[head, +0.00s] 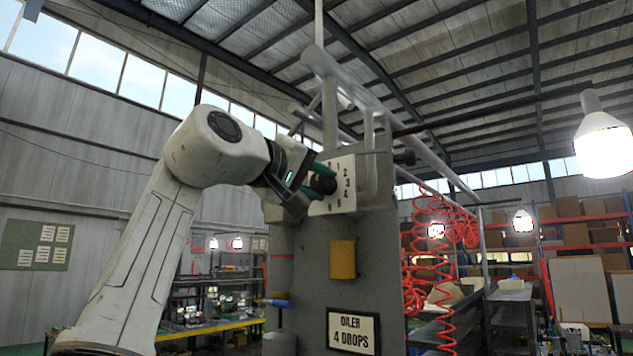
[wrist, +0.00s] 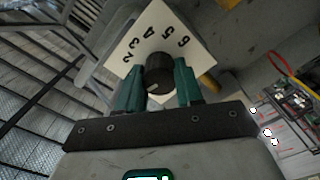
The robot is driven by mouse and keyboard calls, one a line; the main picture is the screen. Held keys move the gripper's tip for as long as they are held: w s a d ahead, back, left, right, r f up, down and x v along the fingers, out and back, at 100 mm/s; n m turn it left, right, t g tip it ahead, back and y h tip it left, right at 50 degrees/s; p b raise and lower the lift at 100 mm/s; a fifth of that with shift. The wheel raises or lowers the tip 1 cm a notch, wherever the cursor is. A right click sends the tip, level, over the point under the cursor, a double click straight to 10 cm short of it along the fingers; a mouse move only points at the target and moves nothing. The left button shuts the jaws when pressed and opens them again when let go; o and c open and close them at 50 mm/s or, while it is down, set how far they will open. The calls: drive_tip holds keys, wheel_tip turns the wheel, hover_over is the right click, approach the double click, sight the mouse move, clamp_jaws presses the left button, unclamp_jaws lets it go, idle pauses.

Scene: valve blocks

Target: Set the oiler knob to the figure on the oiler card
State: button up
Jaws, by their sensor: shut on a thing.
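The oiler card (head: 353,331) on the grey panel reads "OILER 4 DROPS" in the head view. Above it is a white dial plate (head: 347,203) with black figures; the wrist view shows the plate (wrist: 186,22) with 2 to 6 readable. The dark round knob (wrist: 159,72) sits at the plate's middle. My gripper (wrist: 159,80) is shut on the knob, one teal finger on each side. A small light mark shows on the knob's face, towards my palm in the wrist view. In the head view my gripper (head: 320,179) partly covers the dial.
A yellow block (head: 342,259) is on the panel below the dial. Grey pipes (head: 370,150) run close beside and above the plate. Red coiled hoses (head: 433,260) hang to the right. My arm comes in from the left.

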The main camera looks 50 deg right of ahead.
drive_tip(key=shift+m, duration=0.4)
drive_tip(key=m, duration=0.4)
drive_tip(key=shift+m, duration=0.4)
drive_tip(key=m, duration=0.5)
drive_tip(key=shift+r, duration=0.1)
drive_tip(key=m, duration=0.5)
drive_tip(key=shift+s+m, duration=0.1)
drive_tip(key=shift+m, duration=0.3)
drive_tip(key=m, duration=0.5)
drive_tip(key=shift+m, duration=0.4)
drive_tip(key=o, duration=1)
drive_tip(key=shift+a, duration=0.1)
